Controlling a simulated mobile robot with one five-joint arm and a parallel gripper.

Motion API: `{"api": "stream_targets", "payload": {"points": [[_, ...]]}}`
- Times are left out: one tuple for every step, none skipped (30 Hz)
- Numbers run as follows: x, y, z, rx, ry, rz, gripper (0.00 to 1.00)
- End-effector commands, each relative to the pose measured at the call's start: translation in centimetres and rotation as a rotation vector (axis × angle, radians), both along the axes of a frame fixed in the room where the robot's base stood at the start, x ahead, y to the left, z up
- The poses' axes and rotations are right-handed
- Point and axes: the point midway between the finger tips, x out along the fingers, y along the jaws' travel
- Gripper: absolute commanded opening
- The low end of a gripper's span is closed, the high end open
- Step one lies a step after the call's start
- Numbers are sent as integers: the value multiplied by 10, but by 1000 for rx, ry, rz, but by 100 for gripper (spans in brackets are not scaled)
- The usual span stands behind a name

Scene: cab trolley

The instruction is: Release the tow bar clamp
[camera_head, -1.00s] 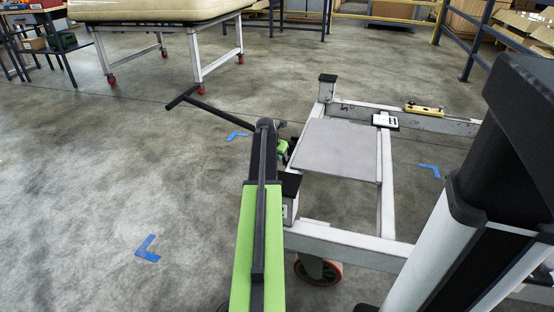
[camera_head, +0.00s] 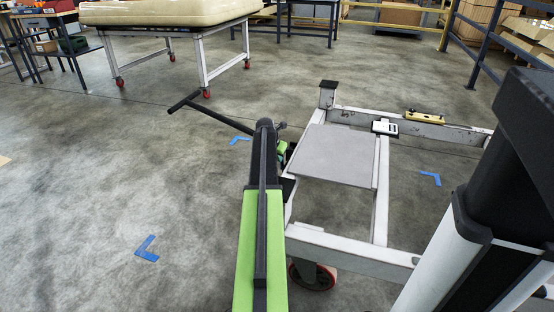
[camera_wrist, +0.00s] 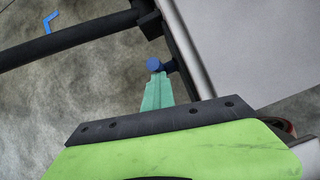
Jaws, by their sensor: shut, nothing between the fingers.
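The tow bar (camera_head: 222,119) is a dark bar with a T-handle, reaching up-left from the trolley (camera_head: 405,129). It crosses the upper left of the wrist view (camera_wrist: 70,42). A blue round knob (camera_wrist: 154,65) on a short dark stem, apparently part of the clamp, sits beside the trolley frame, just below the bar's end. My gripper (camera_wrist: 157,80) has teal fingers, shut and empty, with the tips at or very near the knob; I cannot tell whether they touch. In the head view my green arm hides most of the clamp.
The trolley has a grey plate (camera_head: 333,155), a yellow level-like item (camera_head: 425,117) on its far rail and a red-rimmed wheel (camera_head: 312,276). Blue floor marks (camera_head: 147,249) lie around it. A wheeled table (camera_head: 205,62) stands behind. Open floor lies on the left.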

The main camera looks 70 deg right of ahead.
Motion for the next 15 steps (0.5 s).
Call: {"api": "stream_targets", "payload": {"points": [[1, -3, 3, -22, -2, 5, 0], [2, 0, 3, -21, -1, 6, 0], [2, 6, 3, -18, -1, 5, 0], [3, 12, 2, -15, -2, 5, 0], [4, 18, 2, -13, -2, 5, 0], [5, 28, 2, -8, -3, 5, 0], [6, 36, 1, -4, -2, 5, 0], [6, 44, 1, 1, -2, 3, 0], [6, 44, 19, 1, -1, 2, 0], [6, 44, 28, 2, -2, 1, 0], [6, 46, 36, 2, -2, 1, 0], [6, 48, 46, 2, -3, 0, 0], [6, 50, 53, 3, -3, 0, 0], [6, 52, 59, 3, -3, 0, 0], [7, 54, 69, 3, -3, 0, 0]]}}
